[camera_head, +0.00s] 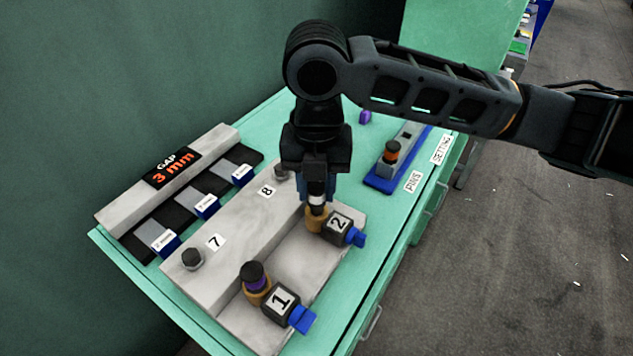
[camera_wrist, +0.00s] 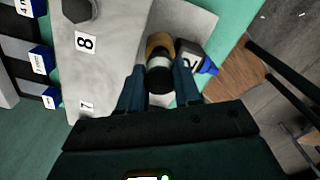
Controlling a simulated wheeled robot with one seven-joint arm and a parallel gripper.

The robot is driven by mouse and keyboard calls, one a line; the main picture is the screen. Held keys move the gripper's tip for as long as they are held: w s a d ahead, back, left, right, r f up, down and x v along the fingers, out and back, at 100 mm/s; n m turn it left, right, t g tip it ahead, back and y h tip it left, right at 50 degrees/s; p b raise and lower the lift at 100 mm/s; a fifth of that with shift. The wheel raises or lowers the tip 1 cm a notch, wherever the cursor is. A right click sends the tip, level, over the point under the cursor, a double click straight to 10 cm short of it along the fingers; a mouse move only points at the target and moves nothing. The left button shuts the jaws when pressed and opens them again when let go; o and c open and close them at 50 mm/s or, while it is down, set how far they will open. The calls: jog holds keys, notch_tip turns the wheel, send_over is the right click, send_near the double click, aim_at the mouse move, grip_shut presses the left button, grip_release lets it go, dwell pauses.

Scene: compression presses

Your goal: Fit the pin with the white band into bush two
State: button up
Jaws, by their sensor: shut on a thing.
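My gripper (camera_head: 317,188) points down over bush two (camera_head: 316,220), a brass-coloured ring beside the dark block marked 2 (camera_head: 338,223). Its blue fingers (camera_wrist: 160,88) are shut on the dark pin with the white band (camera_wrist: 159,64). The pin's white band (camera_head: 317,199) shows just above the bush in the head view. In the wrist view the pin lines up with the bush (camera_wrist: 159,41) and overlaps its edge. The pin's lower end is hidden, so I cannot tell how deep it sits.
A pin with an orange band (camera_head: 391,152) stands on the blue pin rack (camera_head: 378,183). A gap gauge rack (camera_head: 125,205) lies at left. Bolt heads (camera_head: 192,258) rise from the grey fixture.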

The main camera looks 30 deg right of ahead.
aim_at(317, 185)
jog(key=shift+f+b, duration=0.85)
jog(key=shift+f, duration=0.3)
jog(key=o, duration=1.1)
jog(key=shift+o, duration=0.2)
jog(key=shift+r, duration=0.1)
notch_tip(317, 185, up, 8)
jog(key=shift+f, duration=0.15)
